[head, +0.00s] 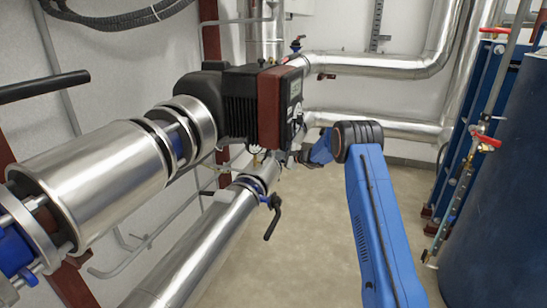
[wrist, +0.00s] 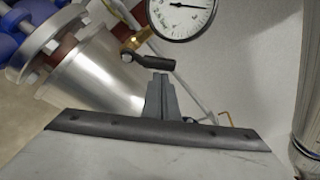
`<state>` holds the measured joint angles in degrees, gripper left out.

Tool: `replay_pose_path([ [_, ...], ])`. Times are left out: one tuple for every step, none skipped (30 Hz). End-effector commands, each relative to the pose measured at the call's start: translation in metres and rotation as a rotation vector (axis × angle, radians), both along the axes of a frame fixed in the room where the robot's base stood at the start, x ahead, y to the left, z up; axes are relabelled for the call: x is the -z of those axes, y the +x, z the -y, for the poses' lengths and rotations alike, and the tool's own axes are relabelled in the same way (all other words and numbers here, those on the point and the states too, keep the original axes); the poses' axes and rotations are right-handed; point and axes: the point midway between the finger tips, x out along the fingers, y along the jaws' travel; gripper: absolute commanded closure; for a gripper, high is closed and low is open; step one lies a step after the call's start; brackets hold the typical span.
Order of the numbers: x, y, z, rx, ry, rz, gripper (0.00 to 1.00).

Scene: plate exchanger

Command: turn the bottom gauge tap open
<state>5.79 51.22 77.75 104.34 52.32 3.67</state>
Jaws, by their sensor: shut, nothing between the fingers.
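The gauge tap shows in the wrist view as a small brass body (wrist: 138,40) with a black lever handle (wrist: 149,61). The lever lies roughly level, pointing right and slightly down in the picture. My gripper (wrist: 160,78) is shut and empty, with its fingertips just below the lever's right end. I cannot tell whether they touch it. A round white pressure gauge (wrist: 181,14) is above the tap, cut off by the top edge. In the head view my gripper is mostly hidden around the pump, and the tap cannot be made out clearly.
A silver flanged pipe (wrist: 95,75) stands close left of the tap. In the head view, a black and red pump unit (head: 258,100) and clad pipe (head: 110,180) are on the left. Blue frame and tank (head: 505,180) are right.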

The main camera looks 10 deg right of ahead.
Motion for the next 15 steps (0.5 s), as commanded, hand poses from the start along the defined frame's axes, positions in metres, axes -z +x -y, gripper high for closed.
replay_pose_path([
  [0.0001,0.0,-0.0001,0.0,0.0,0.0,1.0],
  [0.0001,0.0,-0.0001,0.0,0.0,0.0,1.0],
  [0.0002,0.0,0.0,0.0,0.0,0.0,1.0],
  [0.0002,0.0,0.0,0.0,0.0,0.0,1.0],
  [0.0001,0.0,-0.0001,0.0,-0.001,0.001,1.0],
  [0.0,-0.0001,-0.0001,0.0,-0.002,0.003,1.0],
  [-0.0001,-0.0002,-0.0002,0.0,-0.003,0.005,1.0],
  [-0.0004,-0.0003,-0.0002,0.0,-0.005,0.009,1.0],
  [-0.0007,-0.0005,-0.0004,0.0,-0.008,0.015,1.0],
  [-0.001,-0.0007,-0.0006,0.0,-0.011,0.02,1.0],
  [-0.0014,-0.0009,-0.0006,0.0,-0.016,0.028,1.0],
  [-0.0017,-0.0012,-0.0007,0.0,-0.02,0.035,1.0],
  [-0.0018,-0.0014,-0.0008,0.0,-0.023,0.04,1.0],
  [-0.0019,-0.0014,-0.0009,0.0,-0.025,0.043,1.0],
  [-0.0021,-0.0016,-0.001,0.0,-0.027,0.048,1.0],
])
